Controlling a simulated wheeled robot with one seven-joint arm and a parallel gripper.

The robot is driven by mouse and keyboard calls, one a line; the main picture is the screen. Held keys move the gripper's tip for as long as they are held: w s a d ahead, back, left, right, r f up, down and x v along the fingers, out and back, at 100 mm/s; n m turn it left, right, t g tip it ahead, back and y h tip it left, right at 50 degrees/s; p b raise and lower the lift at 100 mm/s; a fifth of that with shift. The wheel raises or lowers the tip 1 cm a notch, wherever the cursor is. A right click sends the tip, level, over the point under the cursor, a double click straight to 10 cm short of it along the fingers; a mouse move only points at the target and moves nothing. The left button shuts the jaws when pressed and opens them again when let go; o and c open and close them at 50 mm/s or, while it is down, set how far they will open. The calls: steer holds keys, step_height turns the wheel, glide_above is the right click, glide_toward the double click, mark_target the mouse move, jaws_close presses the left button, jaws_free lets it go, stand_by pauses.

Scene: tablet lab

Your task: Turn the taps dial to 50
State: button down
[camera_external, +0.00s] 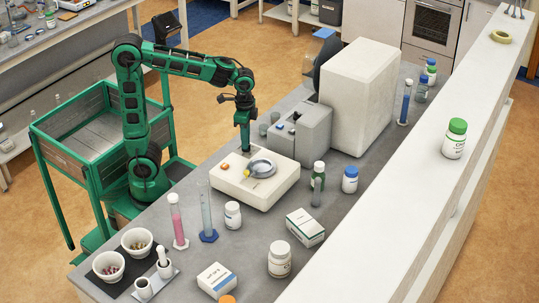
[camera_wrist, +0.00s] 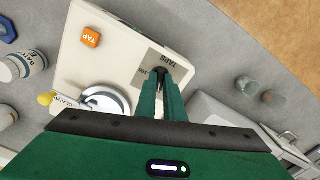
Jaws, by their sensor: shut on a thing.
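The cream tapping device (camera_external: 285,187) sits on the grey bench; its top also shows in the wrist view (camera_wrist: 112,58). A grey panel marked TAPS (camera_wrist: 176,61) is near one corner of its top. The dark taps dial (camera_wrist: 160,71) is on that panel, mostly hidden by my fingers. My gripper (camera_external: 245,149) points down at the device's far left corner and is shut on the dial, as the wrist view shows (camera_wrist: 163,77). The dial's pointer and setting cannot be read.
An orange TAP button (camera_wrist: 90,38) and a round metal holder (camera_wrist: 105,98) with a yellow-tipped clamp (camera_wrist: 46,99) are on the device. A grey instrument (camera_external: 302,135) stands close behind. Bottles and cylinders, including a pink one (camera_external: 177,222), stand in front.

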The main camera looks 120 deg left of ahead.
steer(key=m, duration=0.4)
steer(key=shift+w+r+m, duration=0.1)
steer(key=shift+w+m, duration=0.15)
steer(key=shift+m, duration=2.35)
steer(key=c, duration=1.9)
jaws_free()
steer(key=shift+s, duration=0.1)
steer(key=shift+o, duration=0.2)
step_height(320, 180, up, 11)
steer(key=shift+f, duration=0.2)
